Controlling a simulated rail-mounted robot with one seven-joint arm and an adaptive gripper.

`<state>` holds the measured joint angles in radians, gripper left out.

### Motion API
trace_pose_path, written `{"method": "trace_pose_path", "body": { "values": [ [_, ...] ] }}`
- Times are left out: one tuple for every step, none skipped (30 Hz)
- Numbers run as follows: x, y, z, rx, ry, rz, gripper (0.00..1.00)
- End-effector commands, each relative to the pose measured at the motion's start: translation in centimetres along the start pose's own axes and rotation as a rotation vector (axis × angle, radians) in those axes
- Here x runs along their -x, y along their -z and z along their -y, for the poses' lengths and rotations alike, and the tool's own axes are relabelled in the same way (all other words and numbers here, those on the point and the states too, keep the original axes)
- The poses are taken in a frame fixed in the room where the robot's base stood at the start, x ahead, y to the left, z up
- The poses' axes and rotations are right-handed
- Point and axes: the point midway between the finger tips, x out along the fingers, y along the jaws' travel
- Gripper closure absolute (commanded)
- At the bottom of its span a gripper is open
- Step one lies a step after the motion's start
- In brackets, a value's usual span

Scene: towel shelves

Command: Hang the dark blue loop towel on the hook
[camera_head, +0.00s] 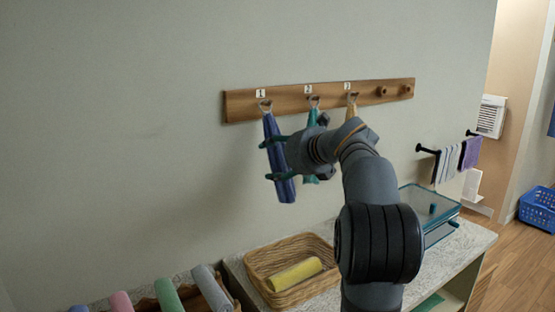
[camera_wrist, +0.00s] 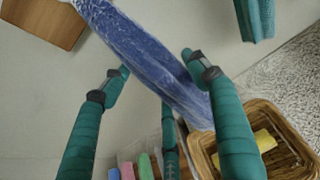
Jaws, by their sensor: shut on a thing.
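The dark blue loop towel (camera_head: 280,165) hangs down below the hook marked 1 (camera_head: 264,102) at the left end of the wooden rail. Its top loop is at that hook; I cannot tell for certain whether the loop is around it. My gripper (camera_head: 269,160) is shut on the towel at about mid-length. In the wrist view the towel (camera_wrist: 150,50) runs slanted between the teal fingers of my gripper (camera_wrist: 156,75), with a third finger below. The towel's top lies outside the wrist view.
The wooden rail (camera_head: 243,106) also bears a teal towel (camera_head: 312,117) and a yellowish towel (camera_head: 351,108), partly behind my arm. A wicker basket (camera_head: 257,262) with a yellow rolled towel (camera_head: 295,274) stands below. Rolled towels lie front left. A blue glass-like tray (camera_head: 425,204) is at right.

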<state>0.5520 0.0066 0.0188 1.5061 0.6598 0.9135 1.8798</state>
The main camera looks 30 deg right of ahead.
Motion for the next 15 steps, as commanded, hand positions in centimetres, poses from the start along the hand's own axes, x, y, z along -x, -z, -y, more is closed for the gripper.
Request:
{"method": "trace_pose_path", "body": {
  "values": [
    [0.01,-0.03,0.00,0.000,0.000,0.001,0.68],
    [0.02,-0.03,0.00,0.000,0.000,0.001,0.68],
    [0.02,-0.03,0.00,0.000,0.000,0.001,0.68],
    [0.02,-0.03,0.00,0.000,0.000,0.001,0.68],
    [0.02,-0.03,0.01,0.000,0.000,0.001,0.68],
    [0.03,-0.03,0.00,0.000,0.000,0.001,0.68],
    [0.03,-0.03,0.01,0.000,0.000,0.001,0.68],
    [0.03,-0.03,0.01,0.000,0.000,0.001,0.68],
    [0.03,-0.03,0.01,0.000,0.000,0.001,0.68],
    [0.03,-0.03,0.00,0.000,0.000,0.001,0.68],
    [0.03,-0.03,0.01,0.000,0.000,0.001,0.68],
    [0.04,-0.04,0.01,0.000,0.000,0.001,0.68],
    [0.04,-0.04,0.01,0.000,0.000,0.001,0.68],
    [0.04,-0.04,0.01,0.000,0.000,0.001,0.39],
    [0.04,-0.04,0.01,0.000,0.000,0.001,0.36]
  ]
}}
